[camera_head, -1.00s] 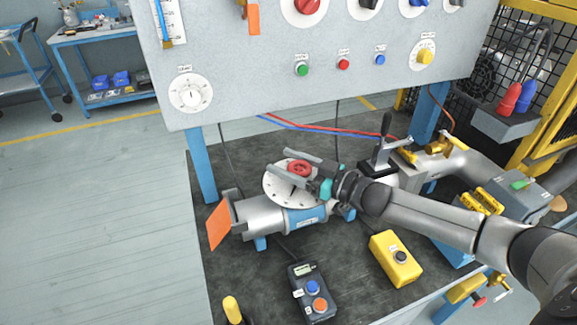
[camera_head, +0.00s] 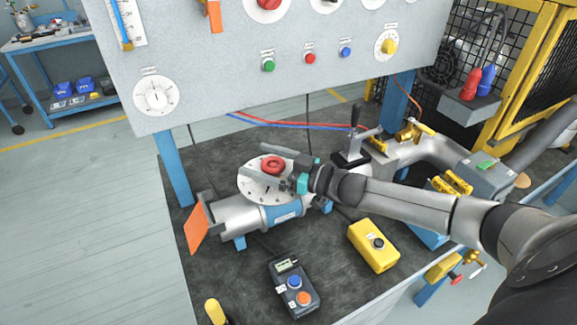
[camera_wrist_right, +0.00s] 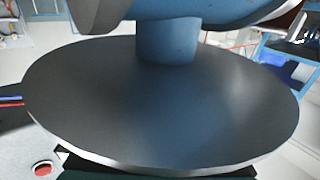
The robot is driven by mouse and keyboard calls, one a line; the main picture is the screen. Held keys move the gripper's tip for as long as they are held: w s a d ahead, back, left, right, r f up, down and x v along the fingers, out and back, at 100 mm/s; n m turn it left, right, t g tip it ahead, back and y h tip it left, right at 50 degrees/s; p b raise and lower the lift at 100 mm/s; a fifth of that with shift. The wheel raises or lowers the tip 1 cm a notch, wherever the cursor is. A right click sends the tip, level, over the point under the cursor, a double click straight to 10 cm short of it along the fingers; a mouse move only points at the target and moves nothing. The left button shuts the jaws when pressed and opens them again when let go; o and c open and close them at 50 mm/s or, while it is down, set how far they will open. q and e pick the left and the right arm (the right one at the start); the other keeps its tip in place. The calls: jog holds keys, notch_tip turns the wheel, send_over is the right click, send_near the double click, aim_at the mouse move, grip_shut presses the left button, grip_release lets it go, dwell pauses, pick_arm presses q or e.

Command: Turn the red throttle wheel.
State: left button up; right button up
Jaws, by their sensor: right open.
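The red throttle wheel (camera_head: 273,165) sits above a white round dial plate (camera_head: 252,184) on top of the grey and blue blower body (camera_head: 283,213). My right gripper (camera_head: 252,160) comes in from the right. Its two fingers are apart, one on the far side of the wheel and one on the near side, with the wheel between them. I cannot tell if either finger touches it. The right wrist view is filled by a dark grey disc (camera_wrist_right: 160,105) with a blue post (camera_wrist_right: 168,42) on it. My left gripper is not in view.
An orange flap (camera_head: 195,230) stands at the blower's left end. A handheld control box (camera_head: 292,288) and a yellow button box (camera_head: 374,246) lie in front on the dark bench. A black-handled lever (camera_head: 354,132) stands behind my right arm. The grey panel (camera_head: 215,100) hangs at the back.

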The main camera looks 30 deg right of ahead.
jog(key=p+v, duration=0.2)
jog(key=v, duration=1.2)
jog(key=shift+s+d, duration=0.2)
jog(key=shift+s, duration=0.15)
